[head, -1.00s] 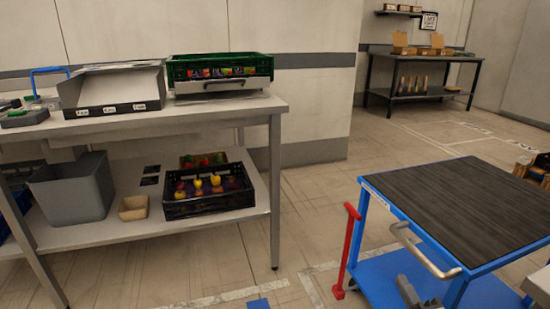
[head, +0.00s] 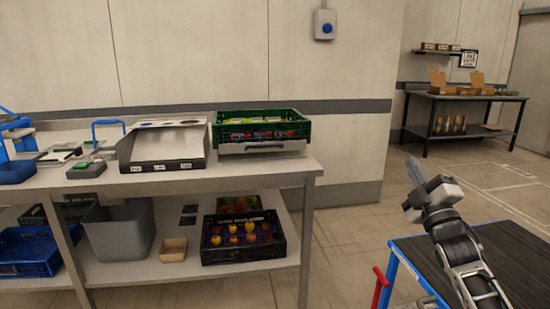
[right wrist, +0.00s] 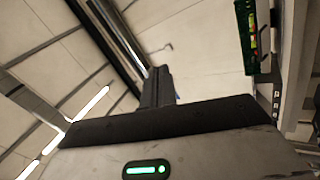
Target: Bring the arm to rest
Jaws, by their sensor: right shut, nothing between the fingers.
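My right gripper (head: 418,190) is raised at the right of the head view, above the blue cart. It is shut and empty, its fingers pointing up and to the left. In the right wrist view its closed fingers (right wrist: 157,88) stand out from the dark palm, with nothing between them. My left gripper is not in view.
A blue cart (head: 410,262) with a dark top stands below my right arm. A steel table (head: 250,173) at left bears a green crate (head: 262,146) and a grey sloped tray (head: 165,166); a black fruit crate (head: 243,259) sits below. Open floor lies between table and cart.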

